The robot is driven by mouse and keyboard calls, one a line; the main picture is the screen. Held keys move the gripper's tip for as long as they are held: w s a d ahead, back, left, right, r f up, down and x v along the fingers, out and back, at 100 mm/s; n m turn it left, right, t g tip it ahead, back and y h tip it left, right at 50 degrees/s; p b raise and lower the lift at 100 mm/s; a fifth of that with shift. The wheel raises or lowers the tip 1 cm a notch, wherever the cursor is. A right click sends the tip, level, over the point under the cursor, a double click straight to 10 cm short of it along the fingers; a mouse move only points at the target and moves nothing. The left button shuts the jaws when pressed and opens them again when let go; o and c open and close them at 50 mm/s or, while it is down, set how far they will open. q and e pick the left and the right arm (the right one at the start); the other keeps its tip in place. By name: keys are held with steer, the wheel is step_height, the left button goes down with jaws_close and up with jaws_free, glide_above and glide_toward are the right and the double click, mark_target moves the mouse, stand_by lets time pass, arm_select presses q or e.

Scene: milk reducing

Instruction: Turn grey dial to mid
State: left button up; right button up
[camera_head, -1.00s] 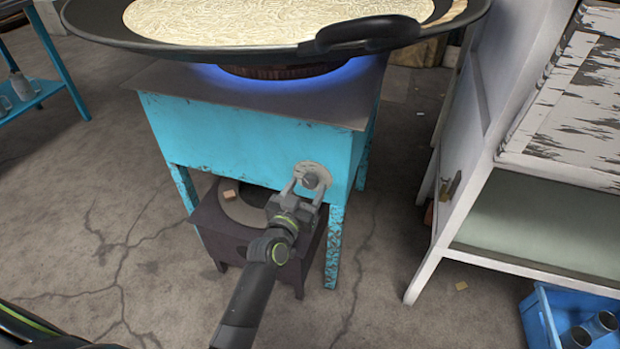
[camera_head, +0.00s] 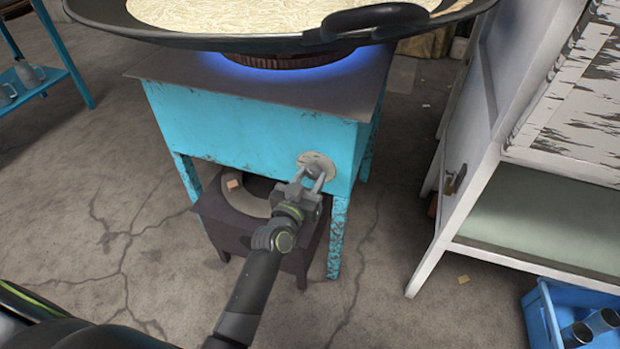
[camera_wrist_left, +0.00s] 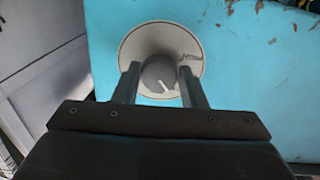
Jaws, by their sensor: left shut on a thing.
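The grey dial (camera_wrist_left: 160,74) is a round knob with a white pointer line, set on a pale round plate (camera_wrist_left: 137,42) on the front of the turquoise stove (camera_head: 240,125). In the left wrist view its pointer aims down and slightly right, and a small dark mark shows at the plate's right side. My left gripper (camera_wrist_left: 160,84) has one finger on each side of the dial and is shut on it. In the head view my left gripper (camera_head: 312,178) reaches the plate (camera_head: 318,161) and mostly hides the dial. My right gripper is not in view.
A wide black pan (camera_head: 290,42) with creamy content sits over a blue flame on the stove. A low dark stand (camera_head: 225,215) is below. A white cabinet (camera_head: 470,190) and a blue crate (camera_head: 545,315) stand at right.

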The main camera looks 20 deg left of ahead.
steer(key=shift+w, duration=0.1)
arm_select(q)
steer(key=shift+n, duration=1.9)
steer(key=shift+d+n, duration=0.1)
steer(key=shift+n, duration=1.5)
steer(key=shift+n+t, duration=0.3)
steer(key=shift+n, duration=0.2)
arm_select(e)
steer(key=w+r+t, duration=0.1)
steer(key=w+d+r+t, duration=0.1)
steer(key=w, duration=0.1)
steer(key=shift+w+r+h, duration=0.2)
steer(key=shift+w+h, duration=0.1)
